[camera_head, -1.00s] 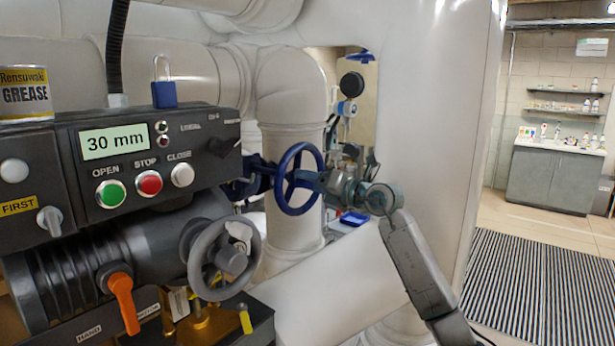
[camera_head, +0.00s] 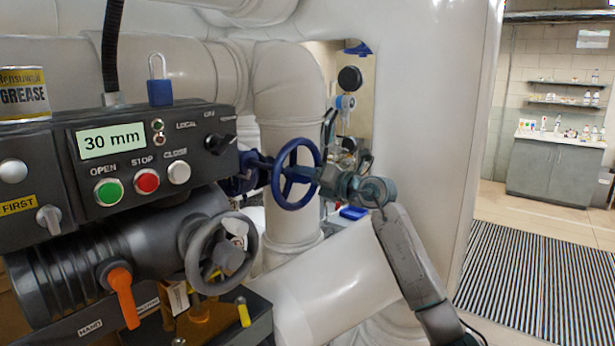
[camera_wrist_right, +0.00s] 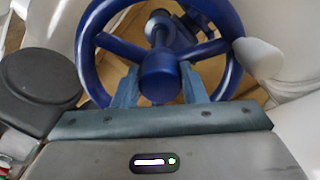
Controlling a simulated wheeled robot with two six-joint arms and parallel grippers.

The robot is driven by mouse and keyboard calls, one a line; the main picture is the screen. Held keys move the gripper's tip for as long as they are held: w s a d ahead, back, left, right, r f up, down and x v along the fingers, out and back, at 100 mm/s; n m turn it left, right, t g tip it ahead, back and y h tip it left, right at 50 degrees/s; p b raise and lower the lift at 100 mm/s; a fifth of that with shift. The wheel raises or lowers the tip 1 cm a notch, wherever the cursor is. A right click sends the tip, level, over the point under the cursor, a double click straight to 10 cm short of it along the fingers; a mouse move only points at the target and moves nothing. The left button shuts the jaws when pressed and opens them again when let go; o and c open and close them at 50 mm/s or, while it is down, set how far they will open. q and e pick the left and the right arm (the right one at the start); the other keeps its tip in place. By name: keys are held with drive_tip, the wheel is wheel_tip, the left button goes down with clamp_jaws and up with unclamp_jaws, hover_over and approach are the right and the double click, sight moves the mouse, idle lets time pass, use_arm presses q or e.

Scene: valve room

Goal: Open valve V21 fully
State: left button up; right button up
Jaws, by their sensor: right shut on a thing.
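A blue handwheel (camera_head: 277,178) stands upright on a blue valve in front of a white vertical pipe. It also fills the top of the right wrist view (camera_wrist_right: 88,42). My right gripper (camera_head: 314,174) comes from the right and is shut on this handwheel at its centre. In the right wrist view, its two fingers (camera_wrist_right: 160,78) lie on either side of the round hub, among the spokes. No V21 tag is readable. My left gripper is not in view.
At the left stands a dark control box (camera_head: 220,150) with a 30 mm display (camera_head: 110,141), buttons and a blue padlock (camera_head: 160,93). Below it are a grey handwheel (camera_head: 190,262) and an orange lever (camera_head: 124,297). A large white pipe (camera_head: 335,285) slopes below my right arm.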

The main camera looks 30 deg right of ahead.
drive_tip(key=shift+a+f+n+b, duration=0.15)
drive_tip(key=shift+n+b, duration=0.7)
drive_tip(key=shift+n, duration=0.15)
drive_tip(key=n+b, duration=0.1)
drive_tip(key=n, duration=0.1)
drive_tip(key=shift+n, duration=0.3)
drive_tip(key=n+b, duration=0.1)
drive_tip(key=n, duration=0.2)
drive_tip(key=shift+n+b, duration=0.85)
drive_tip(key=shift+n, duration=0.35)
drive_tip(key=n+b, duration=0.1)
drive_tip(key=n, duration=0.3)
drive_tip(key=shift+a, duration=0.1)
drive_tip(key=shift+r+n+b, duration=0.25)
drive_tip(key=shift+n+b, duration=0.2)
drive_tip(key=shift+n, duration=0.55)
drive_tip(key=n+b, duration=0.1)
drive_tip(key=n, duration=0.5)
drive_tip(key=n+b, duration=0.1)
drive_tip(key=shift+s+r+n, duration=0.1)
drive_tip(key=shift+r+n, duration=0.15)
drive_tip(key=shift+n, duration=0.05)
drive_tip(key=n+b, duration=0.1)
drive_tip(key=n, duration=0.3)
drive_tip(key=shift+n, duration=0.3)
drive_tip(key=n, duration=0.5)
drive_tip(key=shift+d+f, duration=0.1)
drive_tip(key=shift+d, duration=0.15)
